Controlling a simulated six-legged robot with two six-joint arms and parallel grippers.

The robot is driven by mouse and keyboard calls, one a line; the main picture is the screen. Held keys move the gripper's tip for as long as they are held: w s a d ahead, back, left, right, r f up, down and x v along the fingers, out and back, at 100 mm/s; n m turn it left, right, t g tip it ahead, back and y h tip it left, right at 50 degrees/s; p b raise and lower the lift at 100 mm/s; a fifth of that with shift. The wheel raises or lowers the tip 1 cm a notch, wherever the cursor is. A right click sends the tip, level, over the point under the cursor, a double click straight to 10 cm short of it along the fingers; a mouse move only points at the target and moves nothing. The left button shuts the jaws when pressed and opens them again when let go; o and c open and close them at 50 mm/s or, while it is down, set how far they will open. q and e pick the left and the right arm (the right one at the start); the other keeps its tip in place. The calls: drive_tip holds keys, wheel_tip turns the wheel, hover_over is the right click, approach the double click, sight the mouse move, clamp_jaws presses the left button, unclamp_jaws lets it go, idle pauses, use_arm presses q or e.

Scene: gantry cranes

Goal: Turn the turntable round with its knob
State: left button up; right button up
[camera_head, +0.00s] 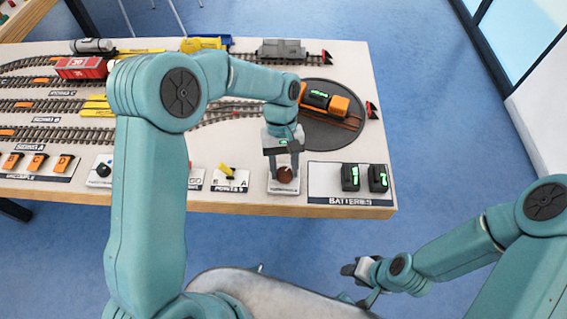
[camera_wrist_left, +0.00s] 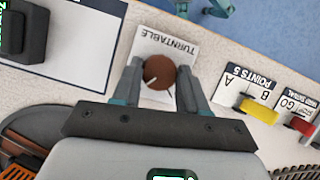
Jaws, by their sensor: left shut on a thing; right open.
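The turntable (camera_head: 327,138) is a dark grey disc at the right end of the table, with an orange and black locomotive (camera_head: 325,101) on its track. Its knob (camera_head: 285,175) is round and brown with a pale pointer line, on a white plate near the front edge. In the left wrist view the knob (camera_wrist_left: 160,72) sits between the fingers, beside the word TURNTABLE. My left gripper (camera_head: 284,168) points down from above and is shut on the knob. My right gripper (camera_head: 362,280) is open and empty, low in front of the table.
A batteries plate (camera_head: 350,199) with two black batteries lies right of the knob. A yellow points lever (camera_head: 227,171) stands to its left, with more controls beyond. Tracks with a red wagon (camera_head: 82,68) and a grey wagon (camera_head: 281,50) fill the table behind.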

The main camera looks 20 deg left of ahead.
use_arm(q)
drive_tip(key=shift+m, duration=0.6)
drive_tip(key=shift+f, duration=0.1)
drive_tip(key=shift+y, duration=0.3)
drive_tip(key=o, duration=1)
drive_tip(key=shift+o, duration=0.2)
drive_tip(key=p+v, duration=0.1)
drive_tip(key=v, duration=1.5)
drive_tip(key=shift+w, duration=0.25)
drive_tip(key=shift+s, duration=0.1)
